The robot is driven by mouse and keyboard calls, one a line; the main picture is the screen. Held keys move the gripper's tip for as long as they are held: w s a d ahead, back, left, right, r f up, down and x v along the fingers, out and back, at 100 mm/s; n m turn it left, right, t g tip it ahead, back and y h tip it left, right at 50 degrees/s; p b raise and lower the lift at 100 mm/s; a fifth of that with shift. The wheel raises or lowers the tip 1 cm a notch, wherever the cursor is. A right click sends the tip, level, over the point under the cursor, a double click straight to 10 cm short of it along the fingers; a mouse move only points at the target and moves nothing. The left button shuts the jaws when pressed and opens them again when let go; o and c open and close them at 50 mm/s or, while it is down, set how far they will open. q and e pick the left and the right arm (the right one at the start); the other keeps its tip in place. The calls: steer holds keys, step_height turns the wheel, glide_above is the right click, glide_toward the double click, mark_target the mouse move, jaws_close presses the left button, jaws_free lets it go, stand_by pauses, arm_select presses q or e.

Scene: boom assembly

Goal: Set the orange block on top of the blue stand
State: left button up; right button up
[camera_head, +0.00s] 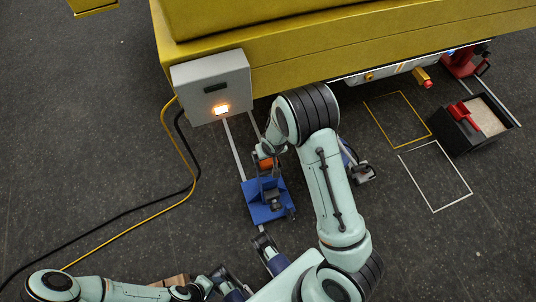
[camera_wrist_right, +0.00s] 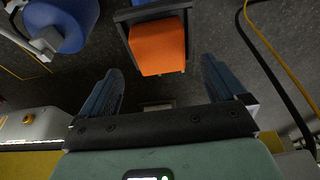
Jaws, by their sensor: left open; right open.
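In the head view the orange block (camera_head: 266,163) shows small at the far end of the blue stand (camera_head: 258,212), which lies on the dark floor and carries dark grey parts. I cannot tell whether the block touches the stand. My right arm arches over from the lower right, and its hand is mostly hidden near the block. In the right wrist view the orange block (camera_wrist_right: 158,48) sits within a dark frame, beyond the fingertips of my right gripper (camera_wrist_right: 163,72). That gripper is open and empty. My left gripper (camera_head: 244,264) is open and empty at the bottom, nearer than the stand.
A yellow machine (camera_head: 330,45) with a grey box (camera_head: 212,85) and lit button spans the top. Yellow and black cables run down the left. A black bin (camera_head: 462,132) with a red item stands right, beside floor outlines. Blue and grey hardware (camera_head: 360,170) lies behind my right arm.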

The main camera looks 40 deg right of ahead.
steer(key=d+p+v, duration=0.1)
steer(key=p+v, duration=0.1)
steer(key=v, duration=0.6)
steer(key=s+a+f+g+y, duration=0.2)
steer(key=s+a+f, duration=0.6)
steer(key=s, duration=0.3)
steer(key=s+a+f+g+y, duration=0.1)
steer(key=s+a+f+y, duration=0.1)
steer(key=s+a+f, duration=0.6)
steer(key=s+a, duration=0.1)
steer(key=s, duration=0.2)
steer(key=shift+s+m+g+y, duration=0.2)
steer(key=shift+m+g+y, duration=0.1)
steer(key=shift+g+y, duration=0.1)
